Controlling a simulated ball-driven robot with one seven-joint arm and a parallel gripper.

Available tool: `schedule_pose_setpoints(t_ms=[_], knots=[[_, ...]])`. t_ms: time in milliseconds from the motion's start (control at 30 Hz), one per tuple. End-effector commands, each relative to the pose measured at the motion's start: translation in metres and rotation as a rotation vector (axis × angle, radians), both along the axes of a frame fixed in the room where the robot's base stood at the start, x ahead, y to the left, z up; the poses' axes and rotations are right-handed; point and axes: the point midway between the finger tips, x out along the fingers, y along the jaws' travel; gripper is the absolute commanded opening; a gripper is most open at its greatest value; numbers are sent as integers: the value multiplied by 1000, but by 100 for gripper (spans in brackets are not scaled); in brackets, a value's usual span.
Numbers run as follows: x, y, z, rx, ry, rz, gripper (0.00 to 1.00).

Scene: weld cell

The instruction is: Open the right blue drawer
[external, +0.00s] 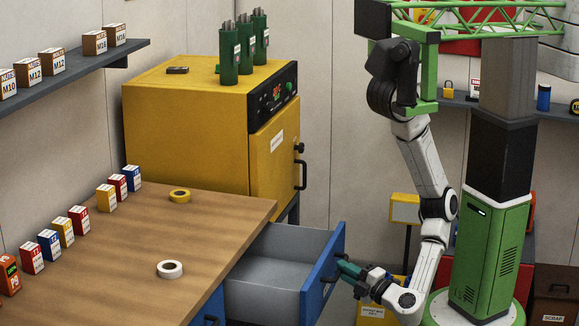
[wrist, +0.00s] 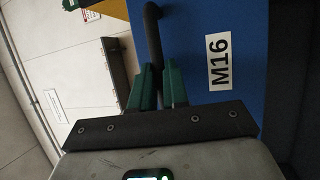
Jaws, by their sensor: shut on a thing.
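The blue drawer (external: 325,277) under the wooden workbench is pulled well out, and its grey inside is bare as far as it shows. In the wrist view its blue front (wrist: 228,30) fills the right side and carries a white M16 label (wrist: 219,62). My gripper (external: 342,273) is at the outer face of the drawer front. In the wrist view the green fingers of my gripper (wrist: 159,88) are shut on the dark bar handle (wrist: 153,32). Part of the handle is hidden between the fingers.
The workbench (external: 130,240) carries several small boxes, a yellow tape roll (external: 180,196) and a white tape roll (external: 170,269). A yellow oven (external: 190,120) stands behind the drawer. Another dark handle (external: 211,320) shows at the bench's front, at the bottom edge. A yellow bin (external: 372,314) stands near my gripper.

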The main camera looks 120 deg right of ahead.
Motion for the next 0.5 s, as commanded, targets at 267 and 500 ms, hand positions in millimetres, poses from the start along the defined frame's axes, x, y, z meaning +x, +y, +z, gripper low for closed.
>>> schedule_pose_setpoints(t_ms=[267, 500], knots=[[-54, 52, -4, 1, 5, -5, 0], [-76, 75, -2, 1, 4, -3, 0]])
